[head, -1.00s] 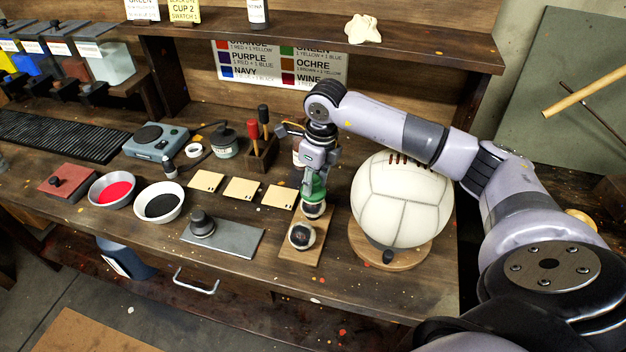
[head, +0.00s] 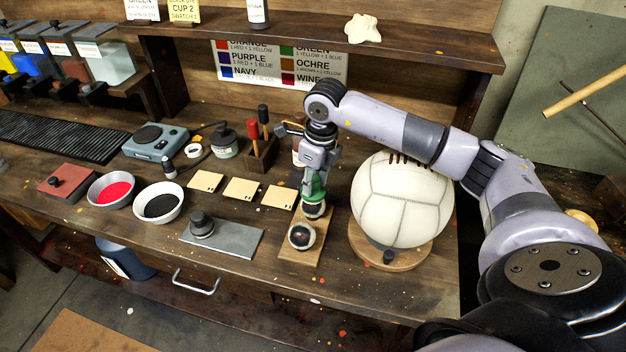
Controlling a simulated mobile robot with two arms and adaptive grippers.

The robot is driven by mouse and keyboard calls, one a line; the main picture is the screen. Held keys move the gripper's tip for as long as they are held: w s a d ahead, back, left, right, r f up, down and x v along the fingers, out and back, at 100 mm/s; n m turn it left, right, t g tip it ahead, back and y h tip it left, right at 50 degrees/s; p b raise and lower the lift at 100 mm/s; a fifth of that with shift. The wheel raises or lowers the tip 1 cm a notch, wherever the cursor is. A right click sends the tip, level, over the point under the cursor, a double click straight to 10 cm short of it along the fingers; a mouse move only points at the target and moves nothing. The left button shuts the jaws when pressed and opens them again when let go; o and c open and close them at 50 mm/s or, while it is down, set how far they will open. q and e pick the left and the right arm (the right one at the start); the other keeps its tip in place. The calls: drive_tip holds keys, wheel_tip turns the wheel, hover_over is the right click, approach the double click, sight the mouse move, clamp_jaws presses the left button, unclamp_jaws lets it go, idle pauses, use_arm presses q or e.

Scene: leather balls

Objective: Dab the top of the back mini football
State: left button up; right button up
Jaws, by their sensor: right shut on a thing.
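My right gripper (head: 312,180) points down and is shut on a small green-sided tool (head: 315,193), largely hidden by the fingers. The back mini football (head: 314,210) is on the far part of a small wooden board (head: 297,259), directly below the tool. Its top is covered by the tool, and I cannot tell whether they touch. The front mini football (head: 301,236), pale with a dark top, sits nearer on the same board. My left gripper is not in view.
A large white leather ball (head: 404,205) rests on a round wooden stand (head: 391,262), close right of my gripper. A red bowl (head: 111,190), a black bowl (head: 158,203), a grey slab (head: 240,240) and tan swatches (head: 242,189) lie left. A tool block (head: 262,153) stands behind.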

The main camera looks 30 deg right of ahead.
drive_tip(key=shift+r+p, duration=2.05)
drive_tip(key=shift+r, duration=1.55)
